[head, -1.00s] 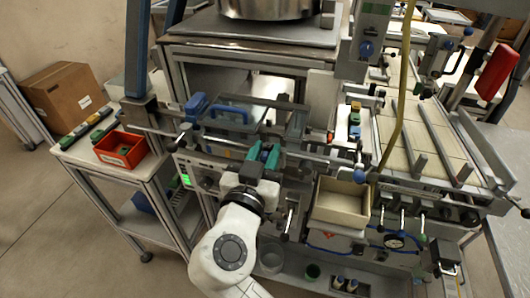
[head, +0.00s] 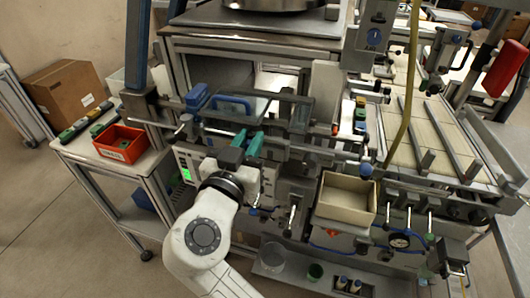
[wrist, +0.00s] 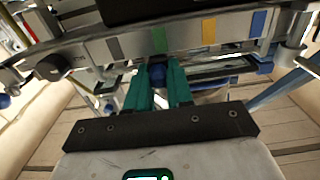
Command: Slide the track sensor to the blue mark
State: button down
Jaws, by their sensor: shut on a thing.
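My gripper (head: 247,140) is at the front rail of the machine, below the blue handle. In the wrist view its two green fingers (wrist: 158,68) are shut on a small dark blue part (wrist: 157,76), which looks like the track sensor; the fingers hide much of it. The fingers line up about with the green one.
A dark knob (wrist: 52,67) sits at the rail's left in the wrist view. The blue handle (head: 235,104) is above my gripper. A beige bin (head: 346,198) and several levers stand to the right. A red bin (head: 119,143) is on the left side table.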

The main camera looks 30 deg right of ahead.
jog(key=w+a+b, duration=0.2)
jog(key=w+a, duration=0.1)
jog(key=a, duration=0.1)
jog(key=shift+w+b, duration=0.4)
jog(key=c, duration=1.4)
grip_release()
jog(key=shift+o, duration=0.2)
jog(key=shift+s, duration=0.1)
jog(key=b+v, duration=0.2)
jog(key=v, duration=0.8)
jog(key=shift+s+a, duration=0.15)
jog(key=shift+a, duration=0.1)
